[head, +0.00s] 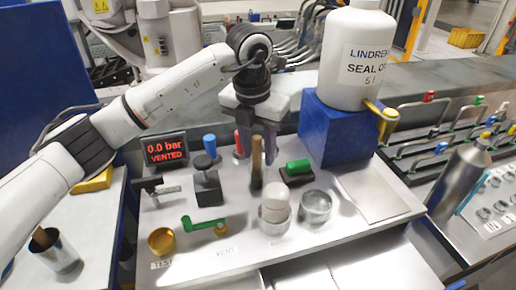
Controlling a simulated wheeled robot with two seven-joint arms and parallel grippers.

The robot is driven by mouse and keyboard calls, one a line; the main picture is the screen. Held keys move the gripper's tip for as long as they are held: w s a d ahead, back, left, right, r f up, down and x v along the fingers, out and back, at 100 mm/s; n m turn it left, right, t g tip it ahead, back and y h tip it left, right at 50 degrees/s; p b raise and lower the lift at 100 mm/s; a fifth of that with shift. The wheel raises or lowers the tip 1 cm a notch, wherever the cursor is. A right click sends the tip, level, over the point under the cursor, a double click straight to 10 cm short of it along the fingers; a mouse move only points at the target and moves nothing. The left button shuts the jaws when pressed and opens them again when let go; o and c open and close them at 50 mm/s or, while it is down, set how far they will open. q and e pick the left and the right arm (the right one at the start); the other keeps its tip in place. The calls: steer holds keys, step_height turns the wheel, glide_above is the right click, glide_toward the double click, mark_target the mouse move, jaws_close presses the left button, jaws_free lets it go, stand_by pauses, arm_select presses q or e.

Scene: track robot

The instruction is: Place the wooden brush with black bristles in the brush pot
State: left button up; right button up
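The wooden brush (257,155) is upright over the steel panel, its tan handle above and a dark lower end below. My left gripper (259,145) points down from above, with its fingers on either side of the handle. I cannot tell whether they touch it, or whether the brush's lower end rests on the panel. A metal cup (62,259), which looks like the brush pot, stands on the left table with a brown wooden piece (42,238) in it. My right gripper is out of view.
Left are a black block (207,184), red display (165,150) and brass cup (162,241). A large white bottle (353,58) stands on a blue block (338,132).

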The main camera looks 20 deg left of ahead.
arm_select(q)
steer(key=r, duration=0.4)
steer(key=s+r, duration=0.1)
steer(key=r, duration=0.7)
steer(key=shift+s+a+r, duration=0.1)
steer(key=shift+s+r, duration=0.15)
